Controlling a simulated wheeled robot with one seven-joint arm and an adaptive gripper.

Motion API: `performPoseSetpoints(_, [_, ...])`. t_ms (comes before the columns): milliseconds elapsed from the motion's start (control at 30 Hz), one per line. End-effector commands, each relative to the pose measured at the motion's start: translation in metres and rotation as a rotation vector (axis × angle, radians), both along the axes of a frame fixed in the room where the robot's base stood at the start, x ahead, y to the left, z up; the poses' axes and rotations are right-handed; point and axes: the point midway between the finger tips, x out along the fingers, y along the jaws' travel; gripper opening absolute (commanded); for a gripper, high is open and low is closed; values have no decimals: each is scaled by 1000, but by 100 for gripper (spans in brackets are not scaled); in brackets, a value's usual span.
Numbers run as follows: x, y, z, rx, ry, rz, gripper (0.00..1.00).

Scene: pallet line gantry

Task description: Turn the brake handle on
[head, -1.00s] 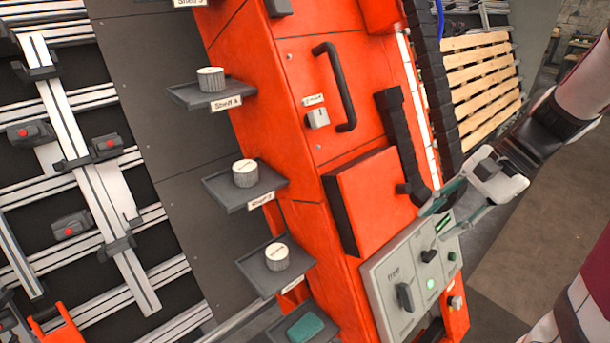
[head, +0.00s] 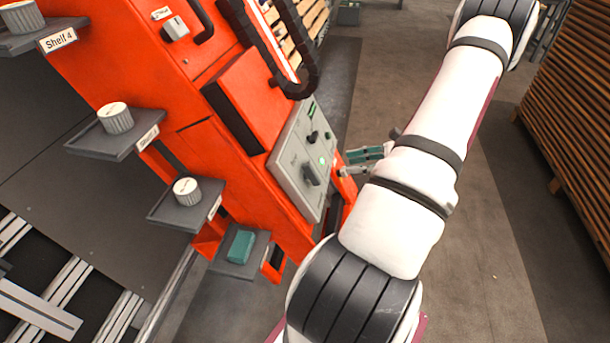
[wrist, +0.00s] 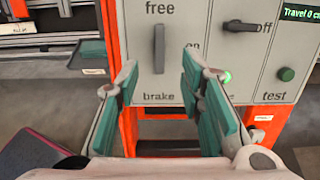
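The brake handle (wrist: 159,48) is a dark grey lever on a pale grey control panel (wrist: 130,20). It stands vertical, with "free" above it, "brake" below it and "on" to its right, partly hidden by a finger. In the head view the handle (head: 310,174) shows on the panel (head: 290,152). My gripper (wrist: 160,72) is open and empty, its teal-padded fingers to the left and right below the handle, apart from it. In the head view my gripper (head: 364,158) is right of the panel, partly hidden by my arm.
A smaller black switch (wrist: 246,26) by "off", a green test button (wrist: 286,74) and a lit green lamp (wrist: 226,77) share the panel.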

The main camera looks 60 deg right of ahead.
Motion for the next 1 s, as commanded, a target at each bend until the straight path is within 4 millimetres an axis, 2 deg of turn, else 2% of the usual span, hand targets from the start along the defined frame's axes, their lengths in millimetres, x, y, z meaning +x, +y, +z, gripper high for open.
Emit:
performPoseSetpoints(167, [21, 10, -9, 1, 0, 5, 35])
performPoseSetpoints(600, [93, 40, -41, 0, 1, 8, 35])
performPoseSetpoints(800, [110, 47, -49, -1, 2, 5, 35])
performPoseSetpoints(1000, [115, 49, -50, -2, 2, 6, 35])
